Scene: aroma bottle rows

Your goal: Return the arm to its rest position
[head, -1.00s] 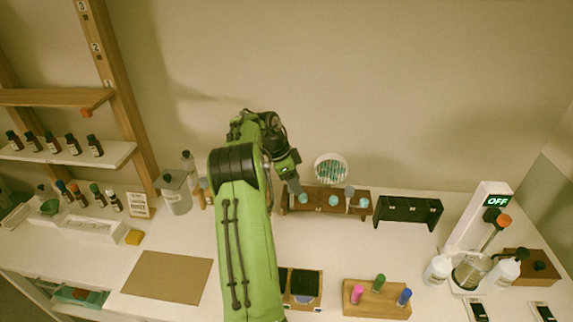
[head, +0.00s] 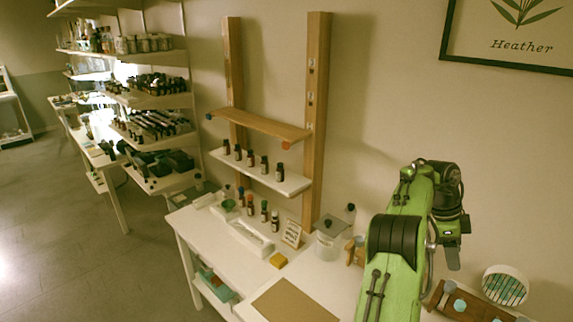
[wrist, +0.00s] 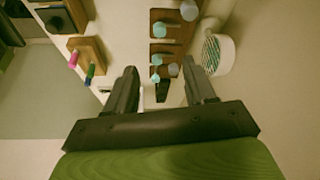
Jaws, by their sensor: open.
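My gripper (wrist: 163,88) is open in the wrist view, its two dark fingers apart with nothing held between them. Beyond the fingers, the wooden rack (wrist: 163,50) with pale blue-topped pieces lies below. In the head view my green arm stands raised at the right, over the white bench. My gripper (head: 453,258) hangs at the arm's far end, above and left of the wooden rack (head: 479,307). The fingers are small there.
A round white dish with green stripes (head: 505,286) is close right of my gripper. A lidded clear container (head: 329,243) and a brown mat (head: 292,301) lie left of my arm. Wall shelves with several dark bottles (head: 251,160) stand further left. Open floor (head: 70,240) is at far left.

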